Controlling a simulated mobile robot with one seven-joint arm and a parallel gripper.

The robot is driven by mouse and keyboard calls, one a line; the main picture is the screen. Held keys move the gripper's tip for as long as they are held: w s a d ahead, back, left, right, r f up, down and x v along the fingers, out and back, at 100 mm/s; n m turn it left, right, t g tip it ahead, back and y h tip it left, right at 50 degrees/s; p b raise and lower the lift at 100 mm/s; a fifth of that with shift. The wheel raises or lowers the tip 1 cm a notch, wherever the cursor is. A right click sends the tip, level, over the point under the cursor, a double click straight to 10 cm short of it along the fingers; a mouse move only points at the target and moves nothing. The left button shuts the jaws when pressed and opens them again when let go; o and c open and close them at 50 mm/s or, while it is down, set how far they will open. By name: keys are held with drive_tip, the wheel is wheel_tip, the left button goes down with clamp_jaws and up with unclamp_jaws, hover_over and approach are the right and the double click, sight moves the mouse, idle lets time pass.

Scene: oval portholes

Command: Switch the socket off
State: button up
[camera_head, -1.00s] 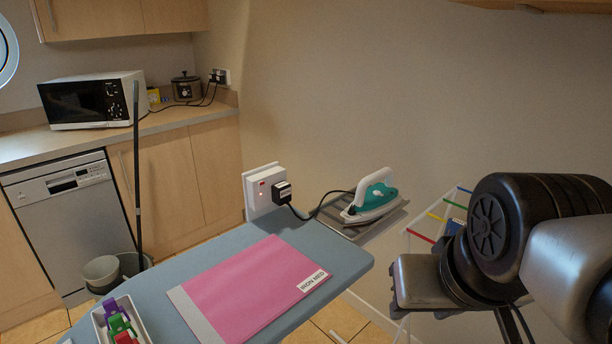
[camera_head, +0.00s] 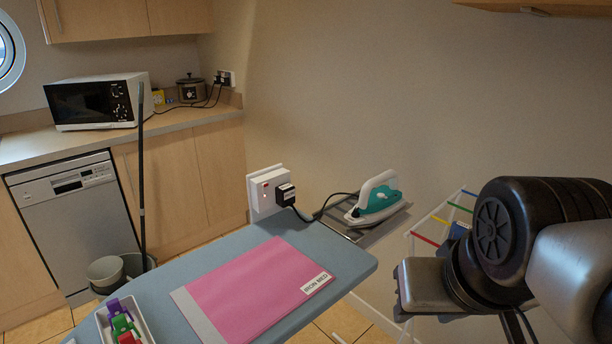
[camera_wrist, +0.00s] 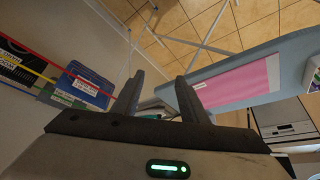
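The white wall socket (camera_head: 256,198) is on the wall just behind the ironing board in the head view. It has a small red mark (camera_head: 266,185) on its front; the position of its switch is too small to tell. A black plug (camera_head: 285,195) with a white label sits in its right side, and a dark cable runs from it to the teal and white iron (camera_head: 378,200). My gripper (camera_wrist: 158,92) shows in the wrist view with its two dark fingers apart and nothing between them. It is well away from the socket, which I cannot make out in the wrist view.
The blue ironing board (camera_head: 210,264) carries a pink mat (camera_head: 255,290) and a white tray (camera_head: 148,332) of coloured pegs. The iron rests on a grey stand at the board's far end. A rack with coloured rails (camera_head: 424,239) stands to the right. A pole (camera_head: 141,180) stands left.

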drive_tip(key=c, duration=0.4)
drive_tip(key=shift+w+a+r+y+p, duration=0.2)
drive_tip(key=shift+w+a+r+y, duration=0.05)
drive_tip(key=shift+w+a, duration=0.3)
drive_tip(key=shift+w+a+r+y+p, duration=0.2)
drive_tip(key=shift+w+a+r+y, duration=0.05)
drive_tip(key=shift+w+a, duration=0.25)
clamp_jaws()
drive_tip(key=w+a+m+y+p, duration=0.2)
drive_tip(key=w+a, duration=0.3)
drive_tip(key=w, duration=0.4)
drive_tip(key=w+a+r+m+t+y+p, duration=0.1)
drive_tip(key=w+a+m, duration=0.3)
drive_tip(key=w, duration=0.6)
drive_tip(key=w+a+r+m+y+p, duration=0.1)
drive_tip(key=w+a+m+y+p, duration=0.2)
drive_tip(key=w+a, duration=0.3)
drive_tip(key=w, duration=0.3)
drive_tip(key=shift+w+a+t, duration=0.25)
drive_tip(key=shift+a+t, duration=0.05)
drive_tip(key=shift+a, duration=0.1)
